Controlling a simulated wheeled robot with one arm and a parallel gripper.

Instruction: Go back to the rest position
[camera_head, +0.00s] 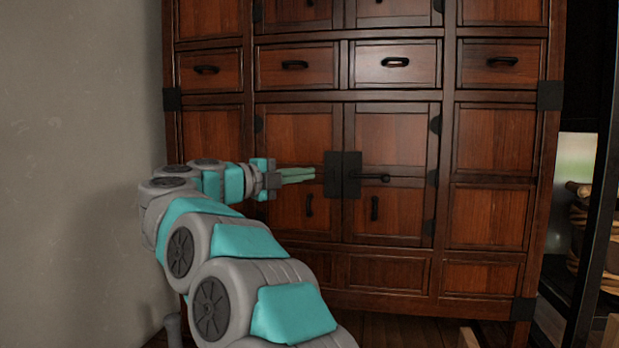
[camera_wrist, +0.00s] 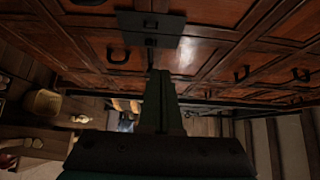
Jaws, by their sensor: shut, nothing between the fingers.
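My gripper (camera_head: 313,174) is at the end of my grey and teal arm, which reaches out to the left of the head view's middle. Its fingers are shut together with nothing between them. They point right, in front of the wooden cabinet (camera_head: 490,150), near the dark metal lock plate (camera_head: 343,175). I cannot tell whether the fingertips touch the plate. In the wrist view the shut fingers (camera_wrist: 159,78) stick out from the dark gripper body, and the lock plate (camera_wrist: 150,27) shows beyond them at the top.
The cabinet has closed double doors (camera_head: 390,140) and several drawers with dark handles (camera_head: 395,62). A plain grey wall (camera_head: 80,130) stands close on the left. A dark rack post (camera_head: 598,200) stands at the right. In the wrist view a basket (camera_wrist: 42,103) shows at the left.

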